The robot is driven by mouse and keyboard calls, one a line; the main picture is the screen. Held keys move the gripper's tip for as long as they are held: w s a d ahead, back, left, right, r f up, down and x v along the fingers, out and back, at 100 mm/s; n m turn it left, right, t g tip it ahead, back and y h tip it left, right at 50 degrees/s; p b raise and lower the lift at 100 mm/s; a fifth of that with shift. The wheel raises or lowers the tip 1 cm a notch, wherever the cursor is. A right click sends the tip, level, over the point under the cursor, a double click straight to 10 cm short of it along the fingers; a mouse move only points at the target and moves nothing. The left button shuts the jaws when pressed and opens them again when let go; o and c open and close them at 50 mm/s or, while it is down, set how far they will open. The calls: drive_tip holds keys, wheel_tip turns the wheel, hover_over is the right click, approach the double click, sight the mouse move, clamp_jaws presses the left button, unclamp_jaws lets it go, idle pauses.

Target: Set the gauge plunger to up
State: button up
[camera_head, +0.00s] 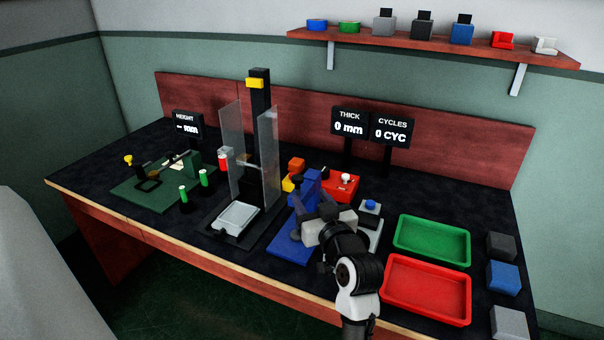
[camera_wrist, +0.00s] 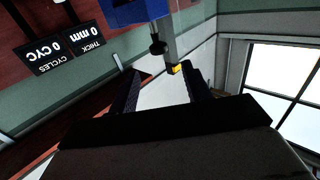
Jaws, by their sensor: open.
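A blue gauge stand (camera_head: 311,183) with a blue base stands near the front middle of the bench, by the clear-sided press. In the upside-down wrist view, part of its blue body (camera_wrist: 135,11) shows at the top edge. A black plunger with a round knob (camera_wrist: 157,46) sticks out of it. My gripper (camera_head: 318,210) is close in front of the stand and hides part of it. In the wrist view, my gripper (camera_wrist: 161,76) is open with nothing between its fingers. The knob appears beyond the fingertips, roughly in line with the gap. I cannot tell the plunger's setting.
The THICK display (camera_head: 348,123) reads 0 mm, and the CYCLES display (camera_head: 392,130) reads 0 CYC. A press with a black column (camera_head: 260,110) stands left of the gauge. A grey box with a blue button (camera_head: 370,206), green tray (camera_head: 399,236) and red tray (camera_head: 388,291) are right.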

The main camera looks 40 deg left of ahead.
sight(299, 181)
drive_tip(key=p+x, duration=0.2)
drive_tip(key=x, duration=0.8)
drive_tip(key=shift+w, duration=0.15)
clamp_jaws()
